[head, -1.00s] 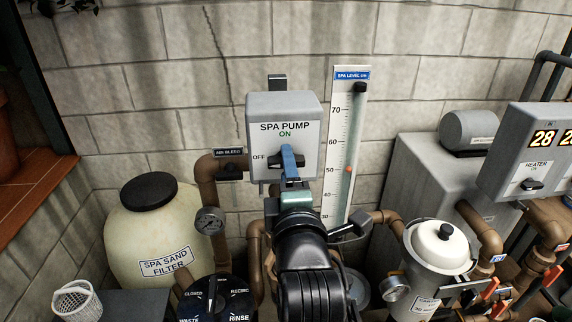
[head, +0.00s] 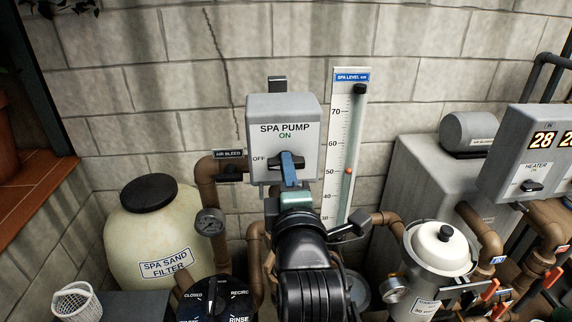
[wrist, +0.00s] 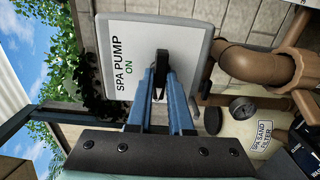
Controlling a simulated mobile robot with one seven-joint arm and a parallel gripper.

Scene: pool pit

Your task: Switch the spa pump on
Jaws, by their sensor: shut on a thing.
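The spa pump switch box (head: 284,110) is a light grey box on the block wall, marked SPA PUMP, with a green ON above the switch and OFF to its left. Its dark switch handle (head: 299,163) shows partly on both sides of my gripper (head: 288,162). The blue fingers are shut on this handle. In the wrist view the fingers (wrist: 161,80) stand on either side of the dark handle (wrist: 162,63), against the box face (wrist: 125,50). The fingers hide part of the handle, so I cannot tell its exact angle.
An air bleed pipe (head: 206,180) and gauge stand left of the box. The spa level scale (head: 341,140) is close on its right. The sand filter (head: 155,230) and a multiport valve (head: 216,300) are lower left. A strainer (head: 439,250) and heater panel (head: 530,150) are right.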

